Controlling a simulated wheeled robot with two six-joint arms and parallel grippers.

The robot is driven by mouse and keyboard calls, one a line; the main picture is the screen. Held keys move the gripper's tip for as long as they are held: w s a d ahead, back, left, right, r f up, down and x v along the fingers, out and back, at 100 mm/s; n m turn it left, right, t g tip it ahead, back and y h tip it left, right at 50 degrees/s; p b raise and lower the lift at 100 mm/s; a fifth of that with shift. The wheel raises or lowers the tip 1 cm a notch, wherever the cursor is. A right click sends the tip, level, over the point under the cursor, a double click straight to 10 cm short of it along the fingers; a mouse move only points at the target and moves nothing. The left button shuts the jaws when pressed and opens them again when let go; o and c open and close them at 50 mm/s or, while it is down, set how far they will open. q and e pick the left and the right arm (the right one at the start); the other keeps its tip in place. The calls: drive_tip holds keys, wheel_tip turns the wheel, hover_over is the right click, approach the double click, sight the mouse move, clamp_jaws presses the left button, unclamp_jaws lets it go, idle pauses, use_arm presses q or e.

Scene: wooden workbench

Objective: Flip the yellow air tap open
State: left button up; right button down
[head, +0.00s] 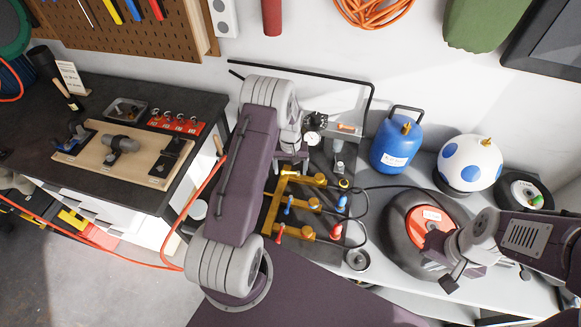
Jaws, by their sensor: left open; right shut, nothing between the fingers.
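A yellow-brass air manifold (285,187) with several branches lies on a dark base in the middle of the bench. Small coloured taps stand on it: a yellow one (344,184) at the far right branch, blue ones (341,203) in the middle and red ones (336,232) nearest me. The yellow tap's lever angle is too small to read. My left gripper (301,166) is open above the far side of the manifold, left of the yellow tap and partly hidden by my arm. My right gripper (451,282) is shut and empty, well to the right, beside a black tyre.
A pressure gauge (313,137) and a black pipe stand behind the manifold. A blue gas bottle (397,145), a spotted ball (470,163) and a black tyre (395,235) with an orange disc are to the right. A black hose runs beside the taps.

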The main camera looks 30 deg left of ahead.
use_arm(q)
drive_tip(key=c, duration=1.3)
drive_tip(key=shift+w+f+m+b, duration=0.15)
drive_tip(key=shift+m+b, duration=0.2)
drive_tip(key=shift+m, duration=0.15)
drive_tip(key=shift+w+a+m, duration=0.1)
drive_tip(key=shift+w+m, duration=0.05)
drive_tip(key=shift+m, duration=0.65)
drive_tip(key=o, duration=1.2)
drive_tip(key=shift+o, duration=0.5)
drive_tip(key=shift+r, duration=0.2)
